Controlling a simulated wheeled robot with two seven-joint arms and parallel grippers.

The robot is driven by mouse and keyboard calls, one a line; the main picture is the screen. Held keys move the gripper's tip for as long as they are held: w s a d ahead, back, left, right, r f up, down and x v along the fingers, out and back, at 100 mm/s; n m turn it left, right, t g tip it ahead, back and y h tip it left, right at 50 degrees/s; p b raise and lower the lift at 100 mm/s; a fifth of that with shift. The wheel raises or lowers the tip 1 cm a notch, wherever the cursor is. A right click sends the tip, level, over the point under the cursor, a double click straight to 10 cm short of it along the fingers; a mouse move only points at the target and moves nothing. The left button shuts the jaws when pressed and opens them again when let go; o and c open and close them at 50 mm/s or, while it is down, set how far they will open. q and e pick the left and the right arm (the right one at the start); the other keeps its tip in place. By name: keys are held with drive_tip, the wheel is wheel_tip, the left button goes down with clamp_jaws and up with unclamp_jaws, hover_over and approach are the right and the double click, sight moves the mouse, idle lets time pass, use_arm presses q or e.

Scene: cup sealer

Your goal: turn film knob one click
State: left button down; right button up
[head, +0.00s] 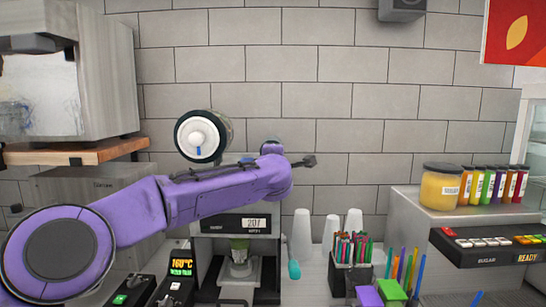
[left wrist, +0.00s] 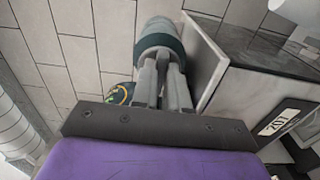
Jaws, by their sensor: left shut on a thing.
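In the left wrist view my left gripper (left wrist: 163,72) is shut on the film knob (left wrist: 158,40), a round grey piece with a dark green band. The fingers sit close together against it. In the head view my purple left arm crosses in front of the cup sealer (head: 238,224), and the knob and fingertips cannot be made out behind it. A roll with a white round face (head: 201,138) and a short blue mark shows above the arm. The sealer's display (head: 254,223) reads about 201; it also shows tilted in the left wrist view (left wrist: 279,122). My right gripper is not in view.
White cups (head: 302,226) and a dark holder of coloured sticks (head: 352,268) stand right of the sealer. A yellow jar (head: 440,186) and several coloured tubes stand on the grey unit at right. A wooden shelf (head: 75,151) juts out at left. A tiled wall is behind.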

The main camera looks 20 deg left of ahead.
use_arm(q)
drive_tip(key=m, duration=0.5)
drive_tip(key=shift+f+m, duration=0.2)
drive_tip(key=shift+m, duration=0.1)
idle(0.5)
drive_tip(key=c, duration=1.1)
unclamp_jaws()
drive_tip(key=shift+c, duration=0.2)
drive_tip(key=b+v, duration=0.5)
drive_tip(key=v, duration=0.5)
drive_tip(key=shift+s, duration=0.25)
